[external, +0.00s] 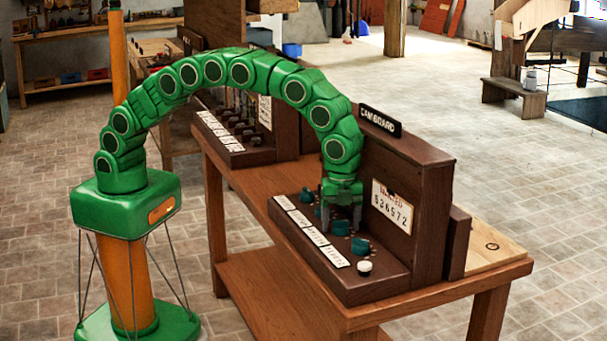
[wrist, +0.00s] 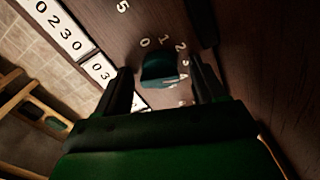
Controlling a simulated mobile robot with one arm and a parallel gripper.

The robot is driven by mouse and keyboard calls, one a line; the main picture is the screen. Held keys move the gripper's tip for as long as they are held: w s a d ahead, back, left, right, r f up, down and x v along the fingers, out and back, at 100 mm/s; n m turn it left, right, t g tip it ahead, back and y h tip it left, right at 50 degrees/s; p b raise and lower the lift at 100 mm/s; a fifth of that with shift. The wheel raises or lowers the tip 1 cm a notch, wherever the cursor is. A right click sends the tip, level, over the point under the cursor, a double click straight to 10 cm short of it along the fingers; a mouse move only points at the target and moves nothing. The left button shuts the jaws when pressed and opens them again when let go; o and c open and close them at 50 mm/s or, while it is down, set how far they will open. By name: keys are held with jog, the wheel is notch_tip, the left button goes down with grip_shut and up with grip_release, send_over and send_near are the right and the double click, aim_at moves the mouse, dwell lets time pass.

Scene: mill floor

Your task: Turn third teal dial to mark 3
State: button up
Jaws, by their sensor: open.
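A row of teal dials runs along the sloped brown panel (external: 352,288) of the cam board. One teal dial (external: 341,228) lies below my gripper (external: 341,222), third when counted from the far end. In the wrist view a teal dial (wrist: 160,68) sits between the two dark fingers of my gripper (wrist: 162,82). White marks 0, 1, 2 and others curve around its top and right side. I cannot tell which mark it points to. The fingers are apart on either side of the dial, with no clear contact. Another teal dial (external: 360,246) is nearer the camera.
A white knob (external: 364,267) stands at the panel's near end. White number cards (external: 311,233) line the panel's left edge. A tall brown backboard (external: 430,200) with a number plate (external: 391,207) rises close to the right of my gripper. Another panel (external: 240,150) stands farther back on the bench.

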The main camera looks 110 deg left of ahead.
aim_at(341, 221)
notch_tip(341, 221, up, 8)
jog(key=shift+f, duration=0.15)
dwell(0.4)
jog(key=shift+s+a+r, duration=0.1)
jog(key=shift+s+r, duration=0.1)
jog(key=shift+r, duration=0.05)
jog(key=s+a+r+n, duration=0.2)
jog(key=s+r, duration=0.2)
jog(key=s, duration=0.4)
jog(key=s+a+r+n, duration=0.2)
jog(key=s+r, duration=0.1)
jog(key=s, duration=0.6)
jog(key=s+a+r+n, duration=0.2)
jog(key=s+a+r, duration=0.15)
jog(key=s, duration=0.45)
jog(key=s+a+f+n+g, duration=0.1)
jog(key=s+f+n, duration=0.2)
jog(key=s, duration=3)
jog(key=n, duration=0.3)
jog(key=shift+s+n+g, duration=0.3)
jog(key=shift+g, duration=0.1)
jog(key=shift+f, duration=0.1)
